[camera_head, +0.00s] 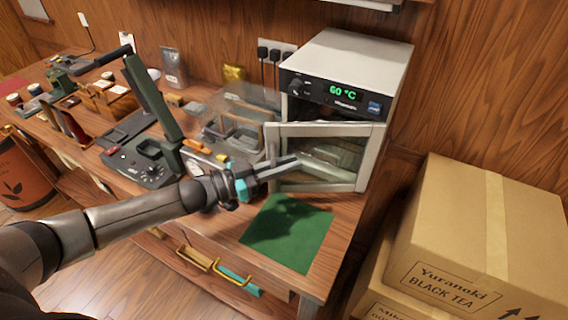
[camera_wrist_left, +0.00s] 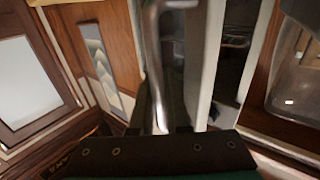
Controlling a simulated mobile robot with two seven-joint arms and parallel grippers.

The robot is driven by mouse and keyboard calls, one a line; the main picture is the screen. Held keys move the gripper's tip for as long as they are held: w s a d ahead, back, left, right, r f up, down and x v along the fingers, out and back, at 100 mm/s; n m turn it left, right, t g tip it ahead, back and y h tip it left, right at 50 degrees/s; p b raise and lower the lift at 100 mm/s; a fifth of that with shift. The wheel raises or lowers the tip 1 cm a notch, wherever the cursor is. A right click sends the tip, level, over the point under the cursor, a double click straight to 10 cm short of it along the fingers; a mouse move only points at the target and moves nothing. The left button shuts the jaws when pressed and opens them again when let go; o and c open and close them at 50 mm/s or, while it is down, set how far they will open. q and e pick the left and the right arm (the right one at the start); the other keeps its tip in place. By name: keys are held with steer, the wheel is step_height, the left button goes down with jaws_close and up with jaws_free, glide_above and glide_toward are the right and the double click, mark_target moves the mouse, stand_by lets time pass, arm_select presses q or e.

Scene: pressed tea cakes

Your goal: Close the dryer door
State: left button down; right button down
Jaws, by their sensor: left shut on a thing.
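The dryer (camera_head: 350,60) is a white box at the back right of the bench, with a dark control panel reading 60 °C. Its white-framed glass door (camera_head: 375,158) stands partly open, with a dark gap above it and its left edge swung out toward me. My left gripper (camera_head: 292,163) is at the left side of the door, shut on the door handle. In the left wrist view the handle (camera_wrist_left: 153,35) is a bright metal bar running down between the fingers (camera_wrist_left: 165,110). The fingers hide part of the handle in the head view. My right gripper is not in view.
A green mat (camera_head: 290,235) lies on the bench in front of the dryer. A dark green press (camera_head: 150,110) and a clear-covered tray (camera_head: 240,115) stand to the left. Cardboard boxes (camera_head: 480,225) are stacked at the right, beside the bench.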

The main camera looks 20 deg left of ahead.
arm_select(q)
steer(key=shift+w+a+r+n+t+y, duration=0.15)
steer(key=shift+w+a+t+y, duration=0.1)
steer(key=shift+w+a, duration=0.2)
steer(key=shift+w+a+r+n+t+y, duration=0.15)
steer(key=shift+w+a+t, duration=0.15)
steer(key=shift+w, duration=0.2)
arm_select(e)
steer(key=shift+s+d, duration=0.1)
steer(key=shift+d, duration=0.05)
arm_select(q)
steer(key=c, duration=1.2)
jaws_free()
steer(key=shift+s+d+f+g+h, duration=0.3)
steer(key=shift+s+d+g, duration=0.15)
steer(key=shift+s+d, duration=0.15)
steer(key=shift+w, duration=0.1)
steer(key=shift+a, duration=0.1)
steer(key=shift+w+a+p+v, duration=0.25)
steer(key=shift+w+a+v, duration=0.15)
steer(key=shift+v, duration=2.35)
steer(key=shift+w+a+p+v, duration=0.25)
steer(key=shift+w+a+v, duration=0.15)
steer(key=shift+v, duration=2.35)
steer(key=shift+w+a+p+v, duration=0.25)
steer(key=shift+w+a+v, duration=0.2)
steer(key=shift+v, duration=2.35)
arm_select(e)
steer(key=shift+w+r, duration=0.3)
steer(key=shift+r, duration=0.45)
